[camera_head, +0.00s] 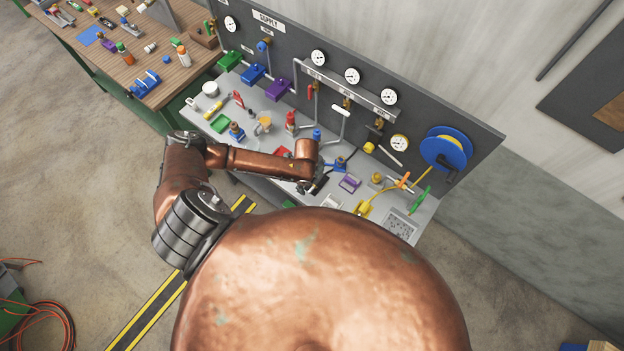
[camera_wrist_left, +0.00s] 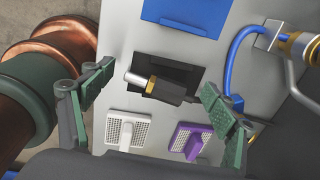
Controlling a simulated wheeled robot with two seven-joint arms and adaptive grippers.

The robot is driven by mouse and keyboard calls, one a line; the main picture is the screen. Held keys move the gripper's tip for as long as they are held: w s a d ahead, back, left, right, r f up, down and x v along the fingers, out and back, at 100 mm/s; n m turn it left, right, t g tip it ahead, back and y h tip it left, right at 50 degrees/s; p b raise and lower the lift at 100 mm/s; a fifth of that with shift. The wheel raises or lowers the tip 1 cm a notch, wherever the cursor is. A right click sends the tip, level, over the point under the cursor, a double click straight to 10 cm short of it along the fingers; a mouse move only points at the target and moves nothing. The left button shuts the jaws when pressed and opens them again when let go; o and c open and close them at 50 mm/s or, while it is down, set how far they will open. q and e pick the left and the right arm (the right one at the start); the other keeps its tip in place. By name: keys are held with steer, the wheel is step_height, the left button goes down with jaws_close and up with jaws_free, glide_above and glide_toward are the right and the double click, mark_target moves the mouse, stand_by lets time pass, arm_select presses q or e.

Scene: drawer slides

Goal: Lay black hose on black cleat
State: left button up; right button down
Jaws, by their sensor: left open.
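My left gripper (camera_wrist_left: 158,80) is open, with one green finger at each side of the left wrist view. Between the fingers is the black hose end (camera_wrist_left: 165,91), with a brass ring and a silver tip pointing left. It lies across the front of a black piece (camera_wrist_left: 185,73), which looks like the black cleat, on the grey bench top. Whether the hose rests on it or is just above it, I cannot tell. The fingers stand apart from the hose. In the head view the left gripper (camera_head: 308,186) is small and low over the bench. My right gripper is not seen.
A white mesh-topped piece (camera_wrist_left: 127,130) and a purple one (camera_wrist_left: 188,140) stand in front of the hose. A blue plate (camera_wrist_left: 185,15) lies beyond, and a blue hose (camera_wrist_left: 237,55) curves at the right. The gauge panel (camera_head: 425,118) backs the bench.

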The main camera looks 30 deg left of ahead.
arm_select(q)
steer(key=shift+s+r+p, duration=0.1)
steer(key=shift+r+p, duration=1.3)
steer(key=shift+p, duration=0.05)
steer(key=shift+s+r+p, duration=0.15)
steer(key=shift+r+p, duration=0.35)
steer(key=shift+r, duration=0.6)
steer(key=shift+r, duration=0.1)
step_height(320, 180, up, 12)
steer(key=s, duration=0.1)
steer(key=shift+s+a+f, duration=0.1)
steer(key=shift+f, duration=0.1)
